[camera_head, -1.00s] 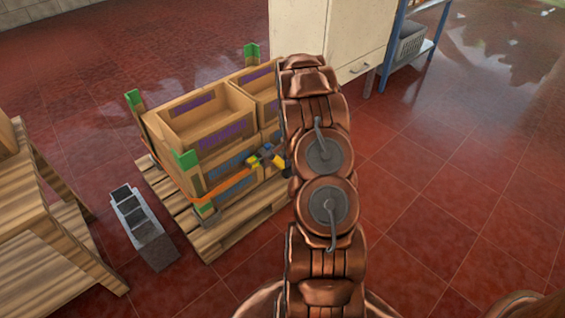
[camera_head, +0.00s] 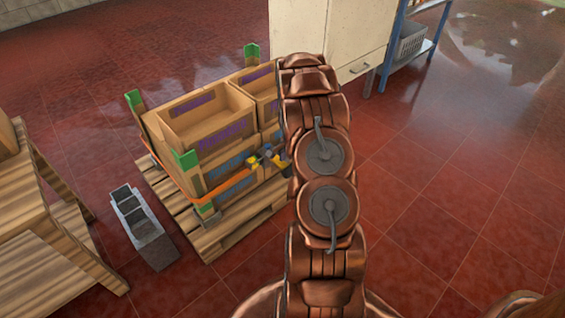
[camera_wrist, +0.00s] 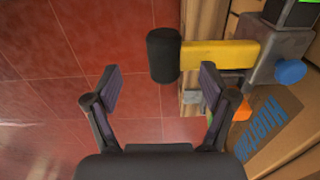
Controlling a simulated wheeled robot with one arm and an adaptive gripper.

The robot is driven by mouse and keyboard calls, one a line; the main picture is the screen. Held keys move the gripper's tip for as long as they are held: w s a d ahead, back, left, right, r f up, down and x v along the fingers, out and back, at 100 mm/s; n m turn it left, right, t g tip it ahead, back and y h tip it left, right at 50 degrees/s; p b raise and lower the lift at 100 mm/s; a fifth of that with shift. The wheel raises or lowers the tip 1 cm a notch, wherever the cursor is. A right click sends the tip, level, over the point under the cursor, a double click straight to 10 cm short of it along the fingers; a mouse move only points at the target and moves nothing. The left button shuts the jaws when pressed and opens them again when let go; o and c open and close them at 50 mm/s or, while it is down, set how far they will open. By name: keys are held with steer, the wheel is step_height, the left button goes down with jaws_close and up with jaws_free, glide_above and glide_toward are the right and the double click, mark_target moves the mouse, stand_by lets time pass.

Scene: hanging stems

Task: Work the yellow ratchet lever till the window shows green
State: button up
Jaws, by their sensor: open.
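The yellow lever (camera_wrist: 218,54) shows in the wrist view, running left from a grey ratchet body (camera_wrist: 275,45) to a black cylindrical grip (camera_wrist: 163,55). My gripper (camera_wrist: 160,78) is open and empty, with the black grip ahead of the space between its fingers; I see no contact. A blue knob (camera_wrist: 290,71) sits on the ratchet body. A bit of green on a dark part (camera_wrist: 290,13) shows at the top right edge; I cannot tell whether it is the window. In the head view the ratchet (camera_head: 266,153) is small and partly behind my arm.
An orange strap (camera_head: 230,187) runs around wooden crates (camera_head: 205,122) with green corner pieces, stacked on a pallet (camera_head: 228,235). A grey block with compartments (camera_head: 148,240) stands left of the pallet, near a wooden table (camera_head: 50,235). A white cabinet (camera_head: 355,35) stands behind. Floor at right is clear.

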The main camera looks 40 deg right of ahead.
step_height(320, 180, up, 8)
steer(key=p, duration=0.2)
steer(key=shift+r, duration=0.25)
stand_by(0.3)
stand_by(0.5)
